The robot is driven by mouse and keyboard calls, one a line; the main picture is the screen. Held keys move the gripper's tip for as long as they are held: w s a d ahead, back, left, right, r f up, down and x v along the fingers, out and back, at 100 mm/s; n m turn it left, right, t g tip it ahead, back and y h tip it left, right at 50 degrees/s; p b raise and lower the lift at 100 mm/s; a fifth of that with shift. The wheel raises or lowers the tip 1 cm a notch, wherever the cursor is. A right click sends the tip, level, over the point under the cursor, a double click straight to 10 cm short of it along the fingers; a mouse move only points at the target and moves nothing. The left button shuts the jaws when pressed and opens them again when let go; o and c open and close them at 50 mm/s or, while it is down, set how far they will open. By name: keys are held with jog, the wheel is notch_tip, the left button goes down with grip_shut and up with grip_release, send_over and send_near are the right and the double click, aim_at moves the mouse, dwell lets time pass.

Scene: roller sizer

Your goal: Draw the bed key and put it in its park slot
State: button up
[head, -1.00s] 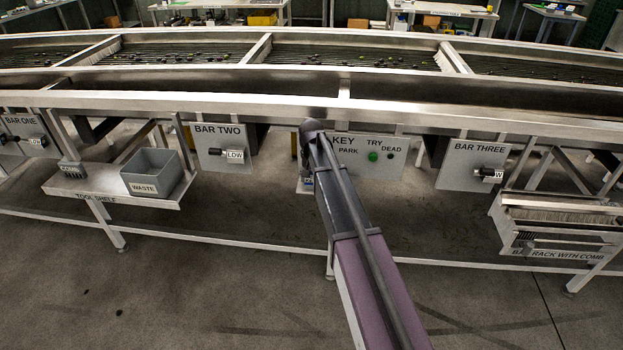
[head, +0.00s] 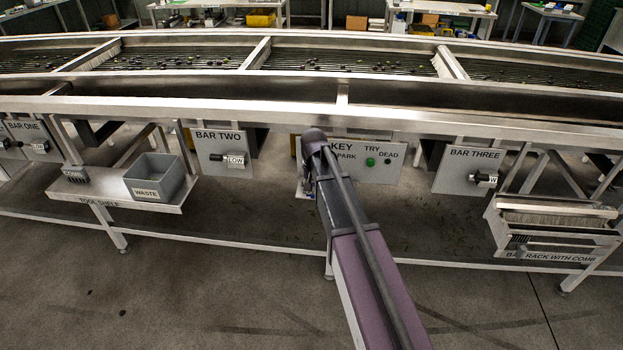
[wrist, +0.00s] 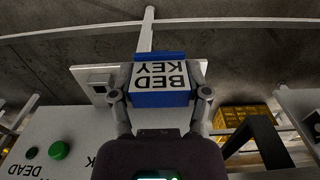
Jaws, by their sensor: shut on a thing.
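The bed key (wrist: 160,85) is a blue block with a white face lettered BED KEY, upside down in the wrist view. My gripper (wrist: 161,95) is shut on it, one finger at each side. A pale plate (wrist: 88,72) with a small square opening (wrist: 98,84) lies behind and beside the key. I cannot tell whether the key is still seated in anything. In the head view my arm hides the key and gripper, in front of the left part of the key panel (head: 350,172), lettered KEY, PARK, TRY and DEAD.
The key panel carries a green button (head: 370,162) and a dark one (head: 388,161). The bar two panel (head: 222,170) and bar three panel (head: 462,185) flank it. A grey waste bin (head: 160,180) stands on the tool shelf at left.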

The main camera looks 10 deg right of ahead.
jog(key=s, duration=0.8)
jog(key=shift+a+r+p, duration=0.2)
jog(key=shift+r+p, duration=0.1)
jog(key=shift+r, duration=0.1)
jog(key=shift+s, duration=0.1)
jog(key=shift+a, duration=0.1)
